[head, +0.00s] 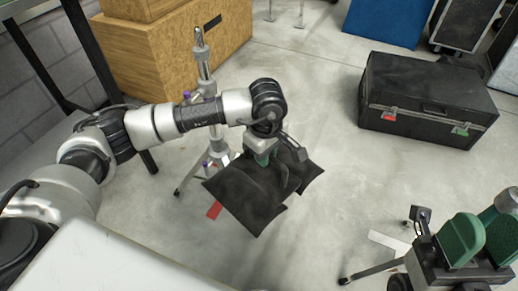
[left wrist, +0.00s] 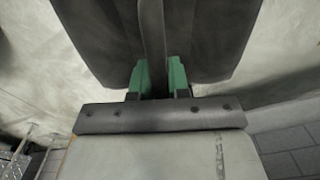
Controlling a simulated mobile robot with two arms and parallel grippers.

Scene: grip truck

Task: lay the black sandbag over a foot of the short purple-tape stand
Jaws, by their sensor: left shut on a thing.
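The black sandbag (head: 245,202) hangs from my left gripper (head: 262,156), its two lobes drooping. In the left wrist view the green fingers of my left gripper (left wrist: 158,80) are shut on the bag's strap (left wrist: 152,35), with dark bag cloth (left wrist: 95,35) beyond. The short purple-tape stand (head: 203,62) is upright behind my left arm, with purple bands on it. One dark foot tip (head: 177,191) shows left of the bag; the arm and bag hide other parts of its base. My right gripper (head: 482,234) is at the lower right, its green fingers apart and empty.
A black case (head: 425,95) stands on the floor at the right. Wooden boxes (head: 175,45) stand behind the stand. Another stand's foot (head: 345,280) shows at the lower front. The middle floor is clear.

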